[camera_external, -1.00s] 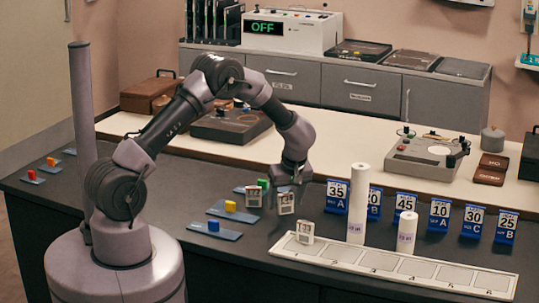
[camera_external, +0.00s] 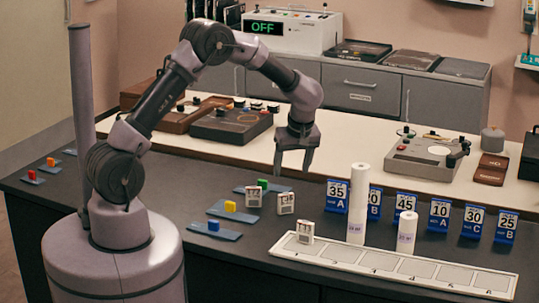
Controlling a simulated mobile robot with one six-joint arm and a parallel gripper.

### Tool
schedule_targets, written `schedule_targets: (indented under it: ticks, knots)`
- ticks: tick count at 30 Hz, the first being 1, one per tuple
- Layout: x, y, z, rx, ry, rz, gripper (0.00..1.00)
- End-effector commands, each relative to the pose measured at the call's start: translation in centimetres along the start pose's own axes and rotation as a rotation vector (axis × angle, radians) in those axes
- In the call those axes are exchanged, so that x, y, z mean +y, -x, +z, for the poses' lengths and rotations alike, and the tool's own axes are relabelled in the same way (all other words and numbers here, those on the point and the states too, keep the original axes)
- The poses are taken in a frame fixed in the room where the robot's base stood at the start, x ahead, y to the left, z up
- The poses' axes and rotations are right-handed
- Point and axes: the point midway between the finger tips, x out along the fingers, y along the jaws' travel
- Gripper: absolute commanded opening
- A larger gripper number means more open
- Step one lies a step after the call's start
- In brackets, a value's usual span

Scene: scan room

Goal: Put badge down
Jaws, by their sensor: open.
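Several small white badges with dark print stand on the dark bench. One badge (camera_external: 254,196) stands beside the green block, and another badge (camera_external: 285,203) stands just right of it. A third badge (camera_external: 305,232) stands at the left end of the long white tray (camera_external: 400,268) with marked slots. My gripper (camera_external: 293,166) hangs fingers down above the badges, open and empty, clear of them. The print on the badges is too small to read surely.
Two white cylinders, one tall (camera_external: 358,205) and one short (camera_external: 406,232), stand by the tray. Blue numbered cards (camera_external: 439,215) line the bench behind them. Coloured blocks on blue plates, such as the yellow one (camera_external: 230,206), lie left. A grey device (camera_external: 428,155) sits on the pale shelf behind.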

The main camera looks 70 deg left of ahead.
Motion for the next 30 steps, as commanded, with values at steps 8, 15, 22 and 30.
schedule_targets:
  ticks: [8,15,22,30]
  knots:
    - [-10.0,18.6,3.9,0.049,-0.792,0.252,0.63]
    - [-23.6,23.8,9.9,0.266,-1.573,0.474,0.63]
    - [-26.5,23.3,11.5,0.349,-1.770,0.516,0.63]
    - [-26.4,23.3,11.5,0.348,-1.767,0.514,0.63]
